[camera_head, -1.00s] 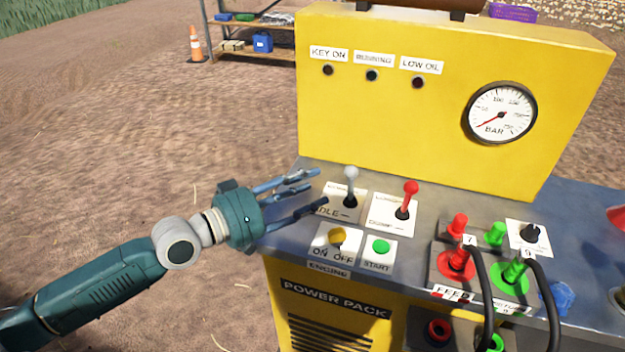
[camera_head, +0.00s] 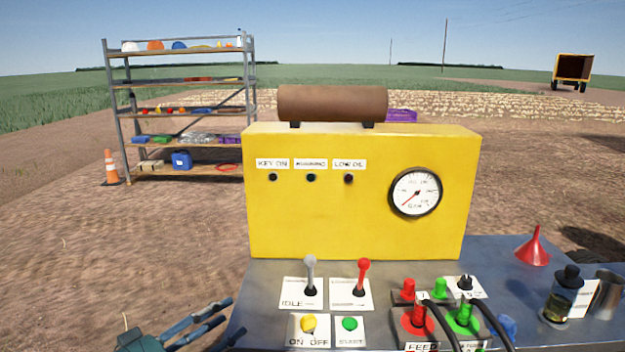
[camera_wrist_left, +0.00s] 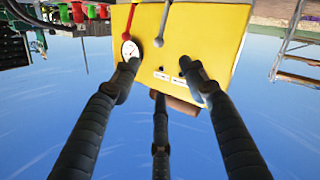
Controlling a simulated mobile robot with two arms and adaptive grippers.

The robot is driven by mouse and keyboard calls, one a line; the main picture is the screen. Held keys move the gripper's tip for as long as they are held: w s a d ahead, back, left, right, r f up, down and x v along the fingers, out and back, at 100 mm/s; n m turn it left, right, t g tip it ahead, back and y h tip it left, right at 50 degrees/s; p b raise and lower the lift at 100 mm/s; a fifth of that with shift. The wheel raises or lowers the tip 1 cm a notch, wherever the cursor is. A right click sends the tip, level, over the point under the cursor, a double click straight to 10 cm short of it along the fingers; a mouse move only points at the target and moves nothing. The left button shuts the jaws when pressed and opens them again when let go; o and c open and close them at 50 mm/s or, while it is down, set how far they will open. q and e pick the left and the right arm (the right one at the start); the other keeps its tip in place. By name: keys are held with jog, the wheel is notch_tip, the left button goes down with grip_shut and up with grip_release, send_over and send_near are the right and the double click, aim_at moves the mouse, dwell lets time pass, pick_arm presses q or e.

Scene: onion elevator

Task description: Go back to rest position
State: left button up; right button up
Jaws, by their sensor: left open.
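My left gripper (camera_head: 212,326) is at the lower left of the head view, beside the left edge of the power pack's control deck. Its fingers are apart and empty. In the left wrist view the open fingers (camera_wrist_left: 160,75) reach toward the yellow power pack panel (camera_wrist_left: 190,40), which appears upside down. In the head view the yellow panel (camera_head: 350,220) stands upright behind the deck, with a grey lever (camera_head: 310,275), a red lever (camera_head: 363,277), a yellow ON/OFF knob (camera_head: 308,324) and a green start button (camera_head: 349,324). The right gripper is not in view.
Red (camera_head: 418,318) and green (camera_head: 464,316) hose couplings with black hoses stand right of the levers. A red funnel (camera_head: 533,247), a dark bottle (camera_head: 562,295) and a metal cup (camera_head: 607,294) stand farther right. A shelf rack (camera_head: 180,166) and traffic cone (camera_head: 111,167) stand behind left. Open dirt lies left.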

pick_arm(q)
jog(key=w+a+f+n+y, duration=0.1)
jog(key=w+a+f+y, duration=0.15)
jog(key=a+f, duration=0.6)
jog(key=w+a+f+n+y, duration=0.1)
jog(key=a+f+y, duration=0.25)
jog(key=f, duration=0.95)
jog(key=s+a+f+g+y, duration=0.2)
jog(key=s+f, duration=0.3)
jog(key=f, duration=0.6)
jog(key=s+a+f+g+y, duration=0.15)
jog(key=s+f, duration=0.45)
jog(key=f, duration=0.6)
jog(key=s+d+f+m+g, duration=0.2)
jog(key=s+f+g, duration=0.3)
jog(key=s+f, duration=1.25)
jog(key=s+d+f+m+g, duration=0.1)
jog(key=s+d+f+g, duration=0.1)
jog(key=s, duration=0.9)
jog(key=s+d+f+m+g, duration=0.1)
jog(key=s+d+f, duration=0.3)
jog(key=s, duration=0.8)
jog(key=shift+d+f+g+y, duration=0.15)
jog(key=shift+d+g+y, duration=0.2)
jog(key=shift+d+g, duration=0.35)
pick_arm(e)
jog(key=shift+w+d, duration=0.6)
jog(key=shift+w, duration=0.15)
